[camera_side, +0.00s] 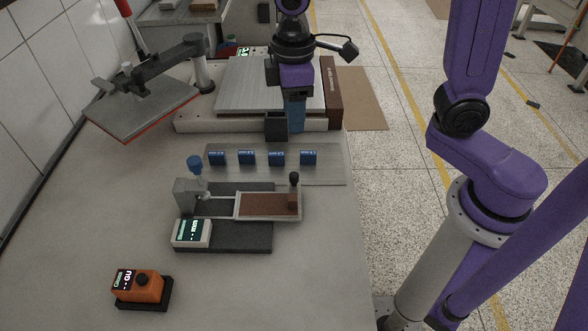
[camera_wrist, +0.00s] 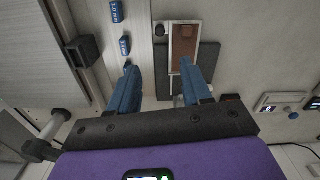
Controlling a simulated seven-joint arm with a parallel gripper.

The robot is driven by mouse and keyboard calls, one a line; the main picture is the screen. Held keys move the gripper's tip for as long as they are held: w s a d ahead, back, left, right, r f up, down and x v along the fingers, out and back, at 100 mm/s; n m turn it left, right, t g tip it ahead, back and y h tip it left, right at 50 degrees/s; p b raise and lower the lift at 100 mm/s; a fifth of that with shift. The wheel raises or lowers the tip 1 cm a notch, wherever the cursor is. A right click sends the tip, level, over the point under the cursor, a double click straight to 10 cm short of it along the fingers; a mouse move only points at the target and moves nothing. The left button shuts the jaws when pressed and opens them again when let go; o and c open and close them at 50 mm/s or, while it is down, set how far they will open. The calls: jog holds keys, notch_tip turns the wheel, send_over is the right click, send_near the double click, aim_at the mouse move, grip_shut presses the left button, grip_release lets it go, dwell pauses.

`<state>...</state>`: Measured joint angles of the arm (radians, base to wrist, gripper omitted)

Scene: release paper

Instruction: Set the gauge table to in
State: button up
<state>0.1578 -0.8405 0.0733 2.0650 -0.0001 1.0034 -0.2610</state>
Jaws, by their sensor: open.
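In the side view the gauge table (camera_side: 268,205) is a pale-framed tray with a brown surface on a dark base (camera_side: 245,240). It sits to the right of the gauge head (camera_side: 186,194), with a gap spanned by thin rails. The table also shows in the wrist view (camera_wrist: 183,52), beyond my fingers. My gripper (camera_wrist: 158,66) is open and empty, fingers wide apart. In the side view its blue fingers (camera_side: 294,113) are behind the table, apart from it. The fingertips are partly hidden there.
Several blue labelled blocks (camera_side: 247,157) lie on a clear plate behind the table. A dark box (camera_side: 276,126) stands near my fingers. A display (camera_side: 192,233) sits at the base's front left. An orange device (camera_side: 138,286) is at the front left. The front right bench is clear.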

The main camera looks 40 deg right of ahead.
aim_at(294, 174)
notch_tip(294, 174, down, 16)
jog(key=shift+f, duration=0.15)
dwell(0.4)
grip_shut()
